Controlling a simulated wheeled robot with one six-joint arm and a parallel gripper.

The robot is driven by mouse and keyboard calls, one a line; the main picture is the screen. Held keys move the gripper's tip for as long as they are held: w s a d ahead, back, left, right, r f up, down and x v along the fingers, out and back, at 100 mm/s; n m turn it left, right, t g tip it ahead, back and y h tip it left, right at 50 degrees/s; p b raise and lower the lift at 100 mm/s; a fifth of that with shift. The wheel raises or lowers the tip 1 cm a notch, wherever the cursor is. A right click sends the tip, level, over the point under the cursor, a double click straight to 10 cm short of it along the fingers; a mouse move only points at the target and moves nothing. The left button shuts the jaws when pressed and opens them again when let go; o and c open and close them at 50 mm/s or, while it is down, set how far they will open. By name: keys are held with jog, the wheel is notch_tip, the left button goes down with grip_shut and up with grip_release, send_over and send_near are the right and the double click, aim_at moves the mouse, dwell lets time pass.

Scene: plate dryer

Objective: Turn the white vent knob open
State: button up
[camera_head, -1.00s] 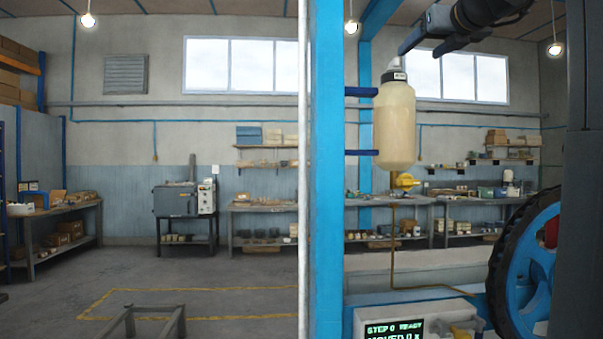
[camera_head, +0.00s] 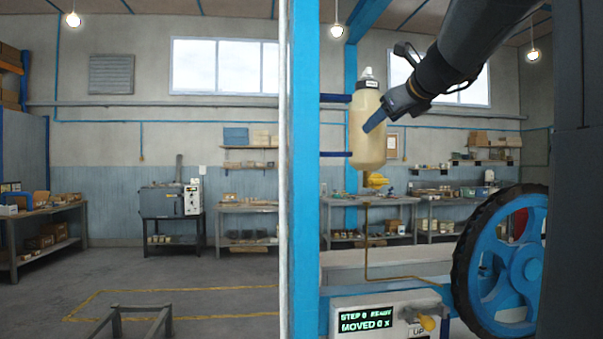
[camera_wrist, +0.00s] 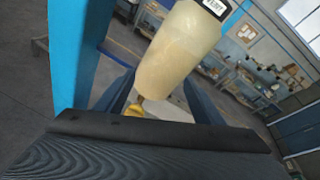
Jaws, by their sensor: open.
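The white vent knob (camera_head: 366,73) sits on top of a cream-coloured bottle (camera_head: 367,140) with a black collar, fixed upright to a blue post. My gripper (camera_head: 378,118) comes in from the upper right. It is below the knob, at the bottle's upper right side, with one blue finger across the bottle in the head view. In the wrist view, my open gripper (camera_wrist: 160,95) has a blue finger on each side of the bottle (camera_wrist: 178,55). I cannot tell whether they touch it. A label (camera_wrist: 215,7) shows at the top edge there; the knob is out of that view.
A yellow valve (camera_head: 376,181) and a thin brown pipe (camera_head: 366,235) are under the bottle. The blue post (camera_head: 305,200) stands left of it. A large blue wheel (camera_head: 525,265) and a display box (camera_head: 368,321) are lower right. Benches stand far behind.

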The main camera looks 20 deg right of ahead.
jog(key=w+a+f+n+g, duration=0.1)
jog(key=a+f+n, duration=0.1)
jog(key=f, duration=0.4)
jog(key=w+a+f+n+g+y, duration=0.1)
jog(key=a+f+n, duration=0.1)
jog(key=f, duration=0.5)
jog(key=shift+w+a+n, duration=0.3)
jog(key=shift+a+n, duration=0.05)
jog(key=shift+n, duration=0.15)
jog(key=shift+f, duration=0.1)
